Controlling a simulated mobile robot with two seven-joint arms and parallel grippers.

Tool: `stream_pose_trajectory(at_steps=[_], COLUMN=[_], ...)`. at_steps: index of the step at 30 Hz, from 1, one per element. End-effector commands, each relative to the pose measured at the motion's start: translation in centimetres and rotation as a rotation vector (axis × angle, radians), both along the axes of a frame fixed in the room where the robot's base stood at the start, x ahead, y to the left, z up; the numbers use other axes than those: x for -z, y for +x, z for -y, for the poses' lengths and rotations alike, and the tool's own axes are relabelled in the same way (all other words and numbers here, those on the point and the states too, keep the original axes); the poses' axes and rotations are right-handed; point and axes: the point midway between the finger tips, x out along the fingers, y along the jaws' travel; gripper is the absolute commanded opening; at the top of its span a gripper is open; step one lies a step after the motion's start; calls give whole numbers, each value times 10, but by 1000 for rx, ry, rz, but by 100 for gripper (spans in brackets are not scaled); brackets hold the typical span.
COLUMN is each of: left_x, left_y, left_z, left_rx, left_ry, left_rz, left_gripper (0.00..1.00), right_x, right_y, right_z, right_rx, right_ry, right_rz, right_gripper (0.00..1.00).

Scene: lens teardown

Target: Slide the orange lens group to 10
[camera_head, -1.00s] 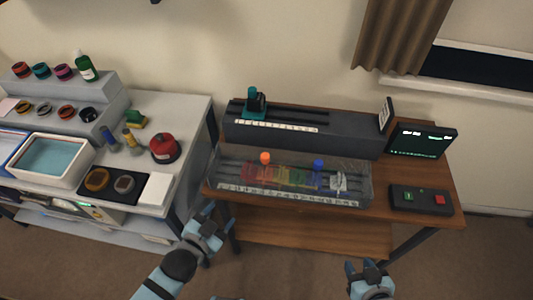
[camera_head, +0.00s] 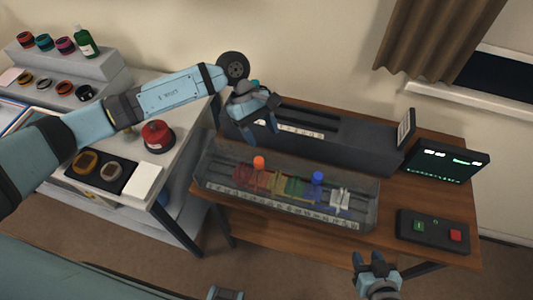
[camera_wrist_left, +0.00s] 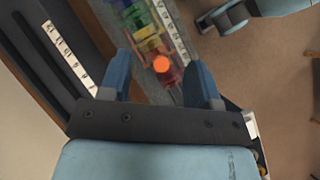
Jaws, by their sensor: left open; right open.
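The orange lens group, topped by an orange knob (camera_head: 259,162), stands at the left end of the coloured row in the clear trough (camera_head: 212,172). In the left wrist view the orange knob (camera_wrist_left: 161,63) shows between my fingers, some way below them. A white number scale (camera_head: 285,206) runs along the trough's front; its figures are too small to read. My left gripper (camera_head: 260,124) is open and empty, above and behind the orange knob. My right gripper (camera_head: 370,263) is open and empty in front of the table.
A blue knob (camera_head: 318,177) and a white holder (camera_head: 340,198) stand further right in the trough. A dark rail block (camera_head: 360,150) lies behind it. A button box (camera_head: 432,232) and a lit screen (camera_head: 447,160) are at the right.

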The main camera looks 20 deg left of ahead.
Motion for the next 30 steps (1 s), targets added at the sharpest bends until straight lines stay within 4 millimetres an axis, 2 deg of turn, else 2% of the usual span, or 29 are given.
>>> stream_pose_trajectory(at_steps=[1, 3, 7, 11, 14, 24, 30], left_x=[-1, -3, -3, 8, 22, 88, 113], left_y=[11, 19, 25, 21, 16, -4, -11], left_z=[-16, -33, -45, -43, -38, -19, -12], left_rx=[42, 89, 130, 133, 131, 129, 128], left_ry=[67, 138, 197, 200, 198, 196, 196], left_rz=[45, 82, 110, 108, 106, 107, 108], left_gripper=[57, 57, 57, 57, 57, 57, 57], right_x=[2, 3, 2, -2, -7, -23, -26], right_y=[0, 1, 1, 0, 0, 1, 0], right_z=[0, 0, 0, 0, 0, 5, 6], right_rx=[-1, -1, -1, -1, -1, 8, 12], right_ry=[-1, 0, 0, 0, 0, -6, -8], right_rz=[0, 1, 1, 0, 0, 7, 4], right_gripper=[43, 43, 43, 43, 43, 43, 43])
